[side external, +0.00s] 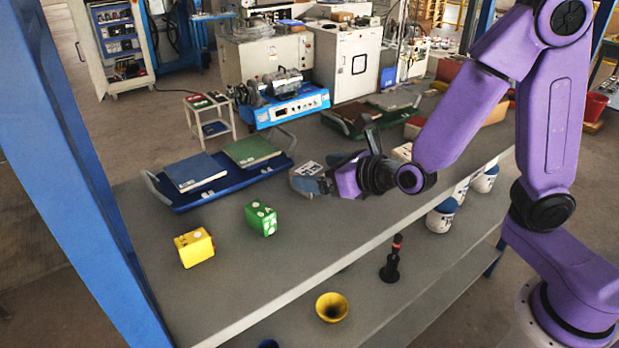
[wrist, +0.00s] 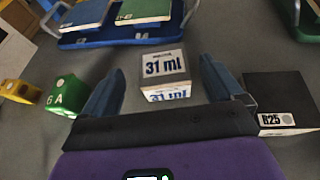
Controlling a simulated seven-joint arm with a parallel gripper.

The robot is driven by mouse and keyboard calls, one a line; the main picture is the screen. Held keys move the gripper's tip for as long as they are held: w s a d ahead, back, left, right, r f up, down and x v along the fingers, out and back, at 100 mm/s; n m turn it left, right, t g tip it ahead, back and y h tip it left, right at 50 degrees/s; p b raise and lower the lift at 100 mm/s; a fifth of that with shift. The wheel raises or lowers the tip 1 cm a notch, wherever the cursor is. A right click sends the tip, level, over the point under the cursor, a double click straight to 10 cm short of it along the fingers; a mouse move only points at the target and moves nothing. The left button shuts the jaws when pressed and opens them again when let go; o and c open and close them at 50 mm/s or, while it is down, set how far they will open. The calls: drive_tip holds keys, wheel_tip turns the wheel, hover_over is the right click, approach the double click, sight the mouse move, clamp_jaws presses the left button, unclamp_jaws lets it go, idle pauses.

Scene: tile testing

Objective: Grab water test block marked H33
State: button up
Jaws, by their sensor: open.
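A grey block (wrist: 165,76) with white labels that look like "31 ml" lies ahead of my gripper (wrist: 161,70) in the wrist view, between the lines of the two fingers. In the side view this block (side external: 306,178) sits on the grey table, partly hidden by a finger. My gripper (side external: 345,162) is open, low over the table beside it. I cannot read "H33" on any block.
A green block (side external: 261,218) and a yellow block (side external: 194,247) stand at the front left of the table. A blue tray (side external: 222,190) holds a blue and a green tile behind them. A dark green tray (side external: 350,128) lies at the back. The front middle of the table is clear.

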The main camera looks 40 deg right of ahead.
sight(312, 171)
drive_tip(key=shift+f+x, duration=0.25)
drive_tip(key=shift+x, duration=1.8)
drive_tip(key=shift+d, duration=0.15)
drive_tip(key=c, duration=1.2)
drive_tip(key=shift+r, duration=0.1)
drive_tip(key=shift+c, duration=0.7)
